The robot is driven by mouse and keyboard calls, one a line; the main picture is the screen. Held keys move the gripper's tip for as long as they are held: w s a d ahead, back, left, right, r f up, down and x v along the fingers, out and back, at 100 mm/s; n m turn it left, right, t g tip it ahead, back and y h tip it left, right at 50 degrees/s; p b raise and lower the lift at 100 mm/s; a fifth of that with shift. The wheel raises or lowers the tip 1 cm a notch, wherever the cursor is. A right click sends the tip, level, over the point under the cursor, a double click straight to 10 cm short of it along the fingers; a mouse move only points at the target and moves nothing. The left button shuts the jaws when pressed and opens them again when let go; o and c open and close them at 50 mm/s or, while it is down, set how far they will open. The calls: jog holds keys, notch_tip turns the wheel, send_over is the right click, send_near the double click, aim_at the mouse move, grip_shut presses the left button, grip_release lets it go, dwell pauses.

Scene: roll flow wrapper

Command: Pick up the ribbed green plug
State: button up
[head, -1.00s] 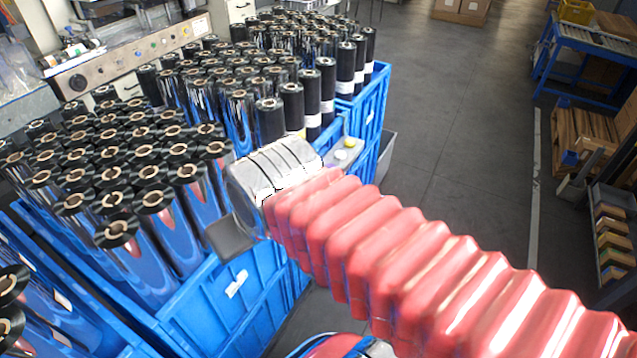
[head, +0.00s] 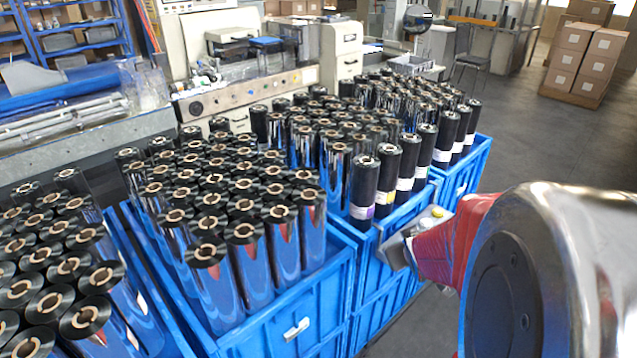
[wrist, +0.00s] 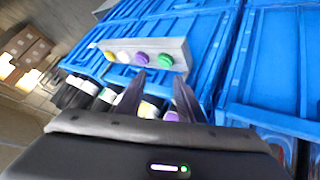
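The green plug (wrist: 164,62) stands at the right end of a row on a pale grey shelf (wrist: 150,46) in the wrist view. It is small there, and its ribs are hard to make out. My gripper (wrist: 159,82) is open and empty. Its two dark fingers point at the shelf, and the green plug lies just beyond the fingertips, between their lines. In the head view the green plug and my fingers are hidden behind my arm.
The shelf is on the side of blue crates (head: 340,290) packed with upright dark film rolls (head: 245,255). Rolls rise close to the shelf. Open grey floor (head: 515,150) lies right of the crates. A stack of cardboard boxes (head: 585,60) stands far back.

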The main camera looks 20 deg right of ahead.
jog(key=s+d+f+t+y, duration=0.1)
jog(key=s+d+f+t, duration=0.1)
jog(key=d+f, duration=0.5)
jog(key=s+a+t+y, duration=0.3)
jog(key=s+a+t, duration=0.1)
jog(key=t, duration=0.3)
jog(key=shift+s+f+t, duration=0.2)
jog(key=shift+s+t, duration=0.1)
jog(key=shift+s, duration=0.3)
jog(key=w, duration=0.8)
jog(key=shift+w+d+f, duration=0.15)
jog(key=shift+d+f, duration=0.05)
jog(key=shift+f, duration=0.05)
jog(key=shift+w, duration=0.1)
jog(key=shift+w+d+f, duration=0.1)
jog(key=shift+w+f, duration=0.05)
jog(key=shift+w, duration=2.5)
